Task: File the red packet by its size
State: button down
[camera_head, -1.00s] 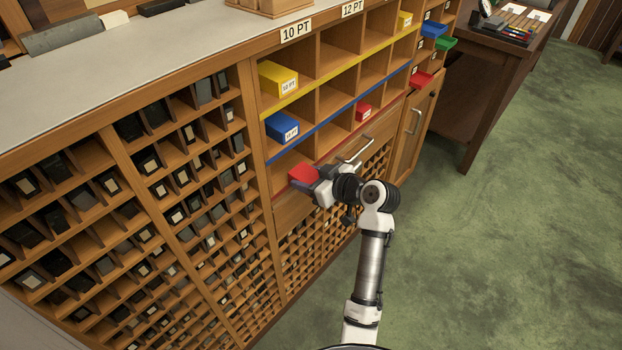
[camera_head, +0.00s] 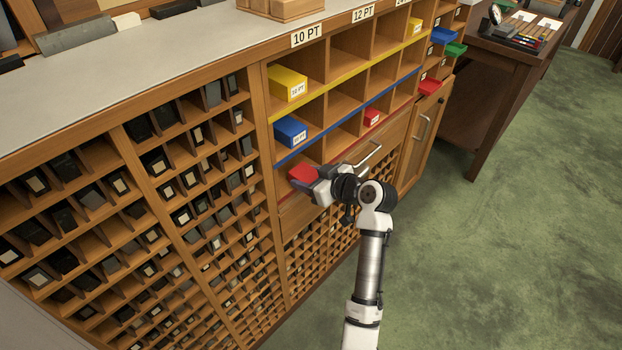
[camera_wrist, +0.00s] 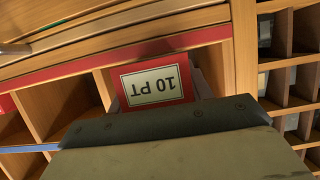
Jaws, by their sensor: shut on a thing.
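The red packet (camera_head: 302,174) is at the leftmost compartment of the red-edged bottom row, under the 10 PT sign (camera_head: 306,36). My gripper (camera_head: 312,181) is shut on it from the front right. The dark jaw (camera_wrist: 165,123) hides the packet's near part. How deep the packet sits in the opening is hard to tell.
A blue packet (camera_head: 291,131) and a yellow packet (camera_head: 287,83) sit in the 10 PT column above. Another red packet (camera_head: 372,117) sits farther right in the red row. A drawer handle (camera_head: 368,156) juts out right of my gripper. Green floor (camera_head: 500,220) is open.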

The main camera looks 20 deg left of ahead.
jog(key=shift+w+a+r+b, duration=0.1)
jog(key=shift+w+a, duration=0.3)
jog(key=shift+a, duration=0.7)
jog(key=shift+w+a+f+b, duration=0.15)
jog(key=shift+w+a, duration=0.3)
jog(key=shift+a, duration=0.7)
jog(key=shift+w+a+r+b, duration=0.15)
jog(key=shift+w+a, duration=0.25)
jog(key=shift+a, duration=0.7)
jog(key=c, duration=0.6)
grip_release()
jog(key=shift+o, duration=0.2)
jog(key=b+v, duration=0.2)
jog(key=v, duration=1.1)
jog(key=shift+s+d+r+b, duration=0.15)
jog(key=shift+d+b, duration=0.2)
